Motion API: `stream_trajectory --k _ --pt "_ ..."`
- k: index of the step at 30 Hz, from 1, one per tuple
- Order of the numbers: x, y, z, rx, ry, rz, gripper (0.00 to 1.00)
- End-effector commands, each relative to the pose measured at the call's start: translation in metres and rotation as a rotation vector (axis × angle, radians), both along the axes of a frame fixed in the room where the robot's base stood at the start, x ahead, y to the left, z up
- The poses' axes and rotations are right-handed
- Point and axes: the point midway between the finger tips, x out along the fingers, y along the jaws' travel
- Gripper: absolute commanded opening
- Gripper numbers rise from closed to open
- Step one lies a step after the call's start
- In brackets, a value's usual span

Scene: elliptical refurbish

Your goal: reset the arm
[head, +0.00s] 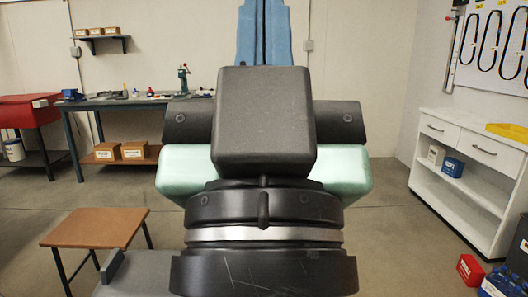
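My arm (265,125) fills the middle of the head view, with dark grey and mint-green parts above a black base with a silver ring. It looks folded up close to the camera. My gripper is not visible in this view, so I cannot see its fingers or whether it holds anything.
A small brown-topped table (97,227) stands close on the left. A white cabinet (468,185) is on the right, with a red container (470,269) and blue bottles near it. A workbench (130,102) and a red cart (30,112) stand behind. Some grey floor is clear.

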Motion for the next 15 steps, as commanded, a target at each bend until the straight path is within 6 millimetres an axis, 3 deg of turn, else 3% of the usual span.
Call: stream_trajectory --k 1,15 --pt "0.000 0.000 0.032 0.001 0.000 0.001 0.00" --pt "0.000 0.000 0.173 0.000 0.000 0.003 0.00"
